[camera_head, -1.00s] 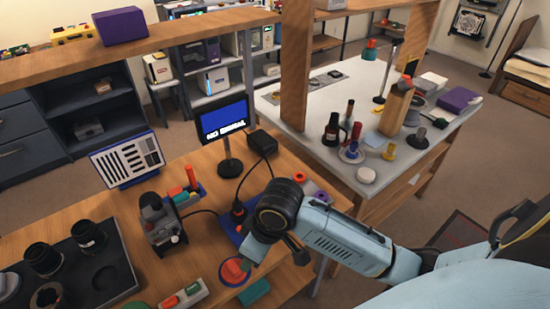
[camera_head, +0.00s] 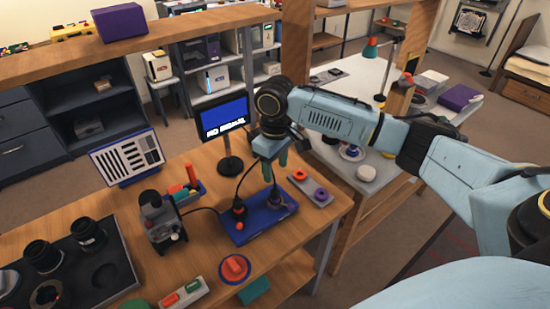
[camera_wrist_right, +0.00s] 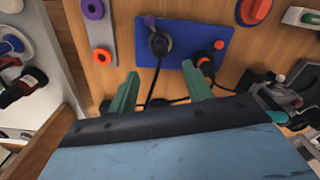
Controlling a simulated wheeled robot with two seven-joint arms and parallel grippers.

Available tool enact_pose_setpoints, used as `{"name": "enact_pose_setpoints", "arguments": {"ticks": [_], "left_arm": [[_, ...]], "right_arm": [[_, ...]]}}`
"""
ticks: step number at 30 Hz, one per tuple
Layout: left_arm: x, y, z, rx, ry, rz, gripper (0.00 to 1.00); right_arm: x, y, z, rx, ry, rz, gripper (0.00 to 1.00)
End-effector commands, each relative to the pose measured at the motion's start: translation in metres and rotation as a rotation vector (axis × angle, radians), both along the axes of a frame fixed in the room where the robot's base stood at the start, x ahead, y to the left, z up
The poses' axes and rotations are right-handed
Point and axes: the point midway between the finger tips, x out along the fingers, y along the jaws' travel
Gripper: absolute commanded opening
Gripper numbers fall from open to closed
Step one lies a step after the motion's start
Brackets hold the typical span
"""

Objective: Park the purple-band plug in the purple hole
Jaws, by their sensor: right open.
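The purple-band plug (camera_head: 278,198) stands upright in the blue board (camera_head: 242,230), at its right part; it also shows in the right wrist view (camera_wrist_right: 158,43), where its band is hard to make out. The purple hole is the purple ring (camera_head: 320,195) on a grey plate (camera_head: 325,183) to the right of the board; the ring also shows in the wrist view (camera_wrist_right: 93,9). My right gripper (camera_head: 275,173) is open and empty, fingers pointing down above and just behind the purple-band plug. In the wrist view its fingertips (camera_wrist_right: 160,69) stand apart, with the plug ahead between them.
An orange-red banded plug (camera_head: 239,209) with a cable stands in the board's left part. An orange ring (camera_head: 301,175) is on the grey plate. A small monitor (camera_head: 223,118) stands behind. A red knob (camera_head: 235,268) on a blue disc is in front.

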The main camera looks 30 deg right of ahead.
Motion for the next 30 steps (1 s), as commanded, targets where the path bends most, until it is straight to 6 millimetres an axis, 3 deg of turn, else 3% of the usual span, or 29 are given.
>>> {"name": "enact_pose_setpoints", "arguments": {"ticks": [9,15,29,30], "left_arm": [[0.000,0.000,-0.010,0.000,0.000,0.000,0.00],[0.000,0.000,-0.013,0.000,0.000,-0.001,0.00],[0.000,0.000,-0.014,0.000,-0.001,-0.001,0.00],[0.000,0.000,-0.014,0.000,-0.001,-0.001,0.00]], "right_arm": [[0.000,0.000,-0.065,-0.001,0.002,0.000,0.50],[0.000,0.000,-0.092,-0.001,0.000,0.001,0.50],[0.000,0.000,-0.104,0.000,-0.002,0.002,0.50],[0.000,0.000,-0.104,0.000,-0.002,0.002,0.46]]}}
